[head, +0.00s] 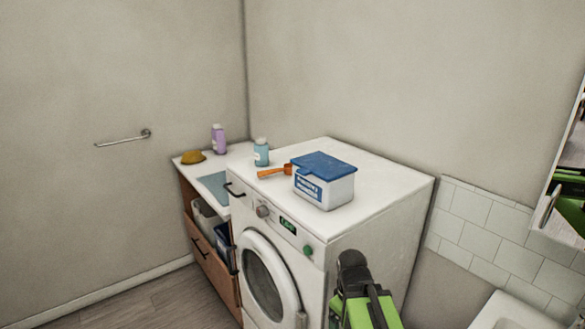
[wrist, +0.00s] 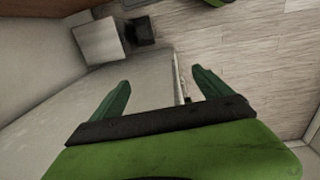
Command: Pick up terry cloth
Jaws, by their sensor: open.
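I cannot pick out a terry cloth for certain. A flat light-blue patch (head: 214,186) lies in the counter beside the washing machine in the head view; I cannot tell whether it is a cloth or a basin. A small mustard-yellow lump (head: 193,157) sits on the counter's far left corner; its material is unclear. My gripper (wrist: 160,92) is open, its two green fingers spread with nothing held between them. In the head view my green and black arm stands at the bottom, in front of the washing machine's right side, well away from the counter.
The white washing machine (head: 352,229) carries a blue-lidded tub (head: 323,190), an orange scoop (head: 272,171) and a teal bottle (head: 261,153). A purple bottle (head: 218,139) stands farther back. A towel bar (head: 122,138) is on the left wall. Open wooden floor (head: 170,299) lies at lower left.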

